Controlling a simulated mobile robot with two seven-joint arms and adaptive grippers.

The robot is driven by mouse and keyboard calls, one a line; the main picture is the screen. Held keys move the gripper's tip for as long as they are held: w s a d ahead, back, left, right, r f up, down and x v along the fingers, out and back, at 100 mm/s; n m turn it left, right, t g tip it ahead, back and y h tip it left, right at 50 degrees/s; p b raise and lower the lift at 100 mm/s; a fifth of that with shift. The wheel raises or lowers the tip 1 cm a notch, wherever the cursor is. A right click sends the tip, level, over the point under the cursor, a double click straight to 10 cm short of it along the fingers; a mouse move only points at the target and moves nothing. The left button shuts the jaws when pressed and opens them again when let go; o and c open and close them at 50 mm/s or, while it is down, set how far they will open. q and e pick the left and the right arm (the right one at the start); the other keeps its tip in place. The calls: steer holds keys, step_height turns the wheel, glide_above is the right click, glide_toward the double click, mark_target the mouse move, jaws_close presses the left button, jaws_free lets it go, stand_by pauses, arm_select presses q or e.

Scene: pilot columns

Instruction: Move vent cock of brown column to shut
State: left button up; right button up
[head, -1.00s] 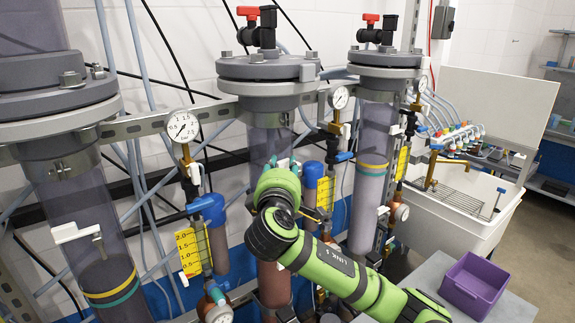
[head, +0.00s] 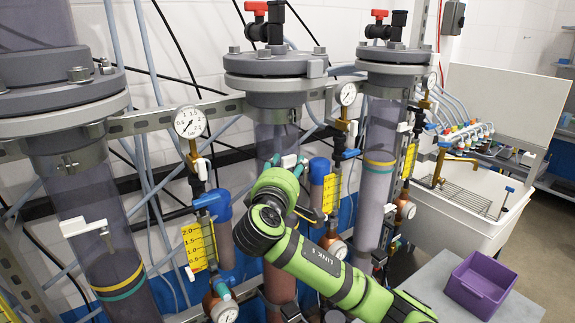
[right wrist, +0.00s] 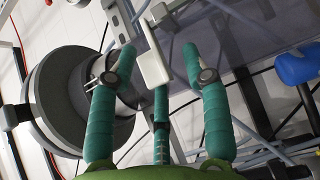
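The column with reddish-brown filling (head: 280,283) stands in the middle in the head view, under a grey flanged lid (head: 277,66). A black cock with a red handle (head: 256,8) sits on its lid. My right gripper (head: 286,161) is in front of this column, below the lid, and hides part of it. In the right wrist view my right gripper (right wrist: 160,58) is open, its teal fingers spread. A white lever (right wrist: 154,62) shows between the fingertips, beside the clear column; I cannot tell if a finger touches it. My left gripper is out of view.
A left column carries a white lever (head: 84,227); a right column (head: 374,195) has its own red-handled cock (head: 379,15). A gauge (head: 190,122), a yellow scale (head: 199,247) and tubing crowd the gaps. A purple bin (head: 481,284) stands on a grey table at right.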

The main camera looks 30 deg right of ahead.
steer(key=shift+w+r, duration=0.1)
steer(key=shift+s+a, duration=0.2)
steer(key=v, duration=1.1)
steer(key=shift+s+a, duration=0.15)
steer(key=shift+s, duration=0.05)
